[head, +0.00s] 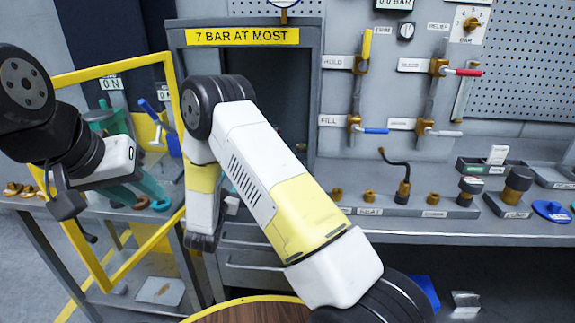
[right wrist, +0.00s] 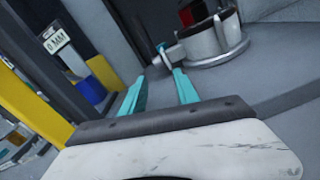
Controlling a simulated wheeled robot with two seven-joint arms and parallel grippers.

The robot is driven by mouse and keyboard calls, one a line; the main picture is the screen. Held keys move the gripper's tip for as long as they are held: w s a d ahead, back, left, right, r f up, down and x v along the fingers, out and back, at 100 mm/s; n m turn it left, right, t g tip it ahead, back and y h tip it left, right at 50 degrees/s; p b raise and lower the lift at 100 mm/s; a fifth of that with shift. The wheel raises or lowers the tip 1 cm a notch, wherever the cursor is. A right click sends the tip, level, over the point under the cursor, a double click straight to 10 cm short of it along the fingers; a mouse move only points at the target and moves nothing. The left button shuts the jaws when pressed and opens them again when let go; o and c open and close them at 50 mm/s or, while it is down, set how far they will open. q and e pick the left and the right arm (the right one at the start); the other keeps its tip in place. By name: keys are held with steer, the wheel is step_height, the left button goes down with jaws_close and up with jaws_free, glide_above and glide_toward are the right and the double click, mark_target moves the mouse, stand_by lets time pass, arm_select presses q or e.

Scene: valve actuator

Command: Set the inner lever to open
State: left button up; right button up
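In the right wrist view, my right gripper (right wrist: 160,74) is open, its two teal fingers apart and nothing between them. In the head view, my right arm reaches into the front of the grey cabinet (head: 316,60) labelled "7 BAR AT MOST" and hides the lever. My left gripper (head: 146,196) is at the left, its teal fingers apart.
A yellow-framed door (head: 108,68) stands swung out at the cabinet's left, close to my left arm. Wall levers with a red handle (head: 465,72) and a blue handle (head: 373,131) are at the right. Fittings such as a black-capped one (head: 518,180) stand on the bench.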

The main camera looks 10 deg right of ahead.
steer(key=v, duration=0.5)
steer(key=shift+s+a, duration=0.2)
steer(key=shift+a, duration=0.1)
steer(key=s+d+r+m+g+h, duration=0.2)
steer(key=s+d+r+m+g, duration=0.1)
steer(key=d, duration=0.4)
steer(key=s+d+r+m+g+h, duration=0.2)
steer(key=s+d+r+m+g, duration=0.2)
steer(key=d, duration=0.3)
steer(key=s+d+r+m+g+h, duration=0.2)
steer(key=s+d+r+m+g, duration=0.2)
steer(key=d+m, duration=0.2)
steer(key=shift+s+d+r+h, duration=0.3)
steer(key=shift+d+h, duration=0.1)
steer(key=shift+d, duration=0.55)
